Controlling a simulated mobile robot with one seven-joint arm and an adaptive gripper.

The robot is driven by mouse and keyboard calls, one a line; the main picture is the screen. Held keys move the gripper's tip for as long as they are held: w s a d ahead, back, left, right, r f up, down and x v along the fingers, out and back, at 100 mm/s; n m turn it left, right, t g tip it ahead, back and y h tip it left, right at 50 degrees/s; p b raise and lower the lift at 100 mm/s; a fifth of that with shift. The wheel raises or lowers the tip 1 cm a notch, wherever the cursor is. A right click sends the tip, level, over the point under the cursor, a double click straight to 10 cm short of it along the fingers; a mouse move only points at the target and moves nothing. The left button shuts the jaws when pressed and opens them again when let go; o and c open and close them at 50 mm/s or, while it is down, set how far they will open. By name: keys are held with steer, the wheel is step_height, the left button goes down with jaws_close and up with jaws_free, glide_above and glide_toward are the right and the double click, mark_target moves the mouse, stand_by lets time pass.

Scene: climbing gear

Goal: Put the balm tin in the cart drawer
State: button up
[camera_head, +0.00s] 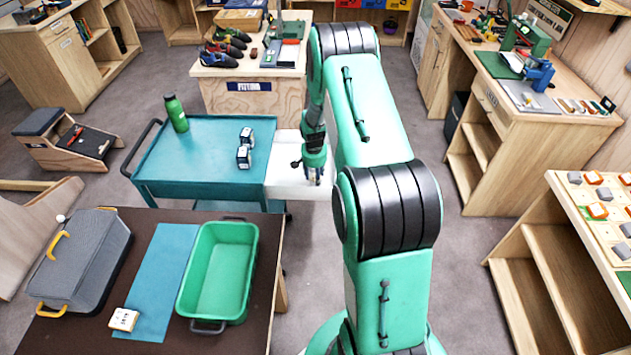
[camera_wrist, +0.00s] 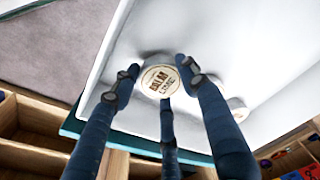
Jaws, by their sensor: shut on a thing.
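The balm tin (camera_wrist: 158,81) is a small round tin with a pale lid lettered "BALM LIME" in the wrist view. My gripper (camera_wrist: 160,88) has its dark fingers shut around it. The white cart drawer (camera_wrist: 190,35) fills the background behind the tin. I cannot tell whether the tin touches its floor. In the head view, the drawer (camera_head: 283,181) is pulled out from the right side of the teal cart (camera_head: 200,165). My gripper (camera_head: 313,178) points down over the drawer's right part, and the tin is hidden there.
A green bottle (camera_head: 176,113) and two small boxes (camera_head: 244,152) stand on the cart top. A pale round thing (camera_wrist: 238,108) shows right of the tin. A brown table with a green bin (camera_head: 218,272) is in front. Workbenches stand at the right.

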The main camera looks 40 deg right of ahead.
steer(key=shift+f, duration=0.95)
steer(key=shift+f, duration=0.1)
steer(key=o, duration=1.1)
steer(key=shift+o, duration=0.2)
step_height(320, 180, up, 12)
steer(key=a+p, duration=0.1)
steer(key=shift+s+a, duration=0.15)
steer(key=shift+s, duration=0.25)
